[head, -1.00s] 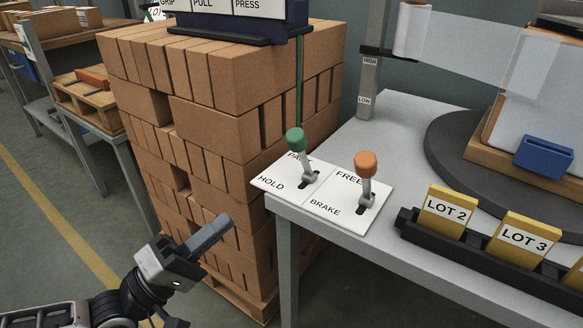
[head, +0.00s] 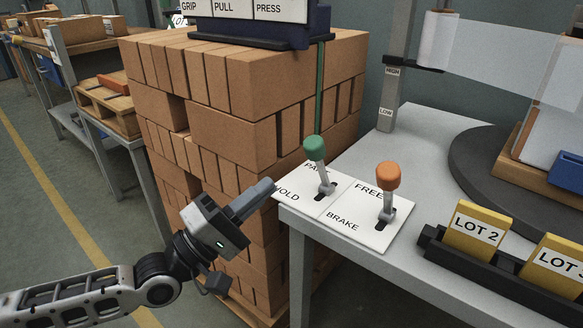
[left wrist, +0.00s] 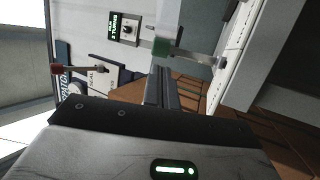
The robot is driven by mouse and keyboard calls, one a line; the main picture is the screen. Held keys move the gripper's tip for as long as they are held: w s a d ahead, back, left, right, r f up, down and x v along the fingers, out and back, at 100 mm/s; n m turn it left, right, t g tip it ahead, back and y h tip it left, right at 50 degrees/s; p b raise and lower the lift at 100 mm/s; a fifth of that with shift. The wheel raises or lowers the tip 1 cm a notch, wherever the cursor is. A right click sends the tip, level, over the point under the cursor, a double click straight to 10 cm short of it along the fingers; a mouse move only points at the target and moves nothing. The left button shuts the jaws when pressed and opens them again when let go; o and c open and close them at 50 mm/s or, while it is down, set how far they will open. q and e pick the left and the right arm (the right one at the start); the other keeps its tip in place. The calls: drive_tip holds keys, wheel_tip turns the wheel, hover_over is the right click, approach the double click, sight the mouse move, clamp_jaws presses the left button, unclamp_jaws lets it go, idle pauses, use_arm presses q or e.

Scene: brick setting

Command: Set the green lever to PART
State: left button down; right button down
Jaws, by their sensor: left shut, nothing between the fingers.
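The green lever (head: 315,149) stands on a white plate (head: 345,232) at the near left corner of the grey table. Its knob covers part of the far label, of which "PA" shows; "HOLD" is the near label. Its stem tilts to the upper left; which label it is set to I cannot tell. My left gripper (head: 268,187) is shut and empty, left of the lever and apart from it, by the plate's left edge. In the left wrist view the green knob (left wrist: 162,48) is beyond the fingers (left wrist: 160,88). My right gripper is not in view.
An orange lever (head: 388,177) stands close to the right on the same plate, by "FREE" and "BRAKE". A brick stack (head: 235,140) rises behind my left gripper. A black rack (head: 470,262) with yellow lot cards lies at the right, before a dark turntable (head: 480,165).

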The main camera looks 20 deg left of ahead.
sight(322, 164)
use_arm(q)
drive_tip(key=x, duration=0.6)
drive_tip(key=shift+w+d, duration=0.2)
drive_tip(key=shift+w, duration=0.15)
drive_tip(key=shift+r+p, duration=0.3)
drive_tip(key=shift+p, duration=0.05)
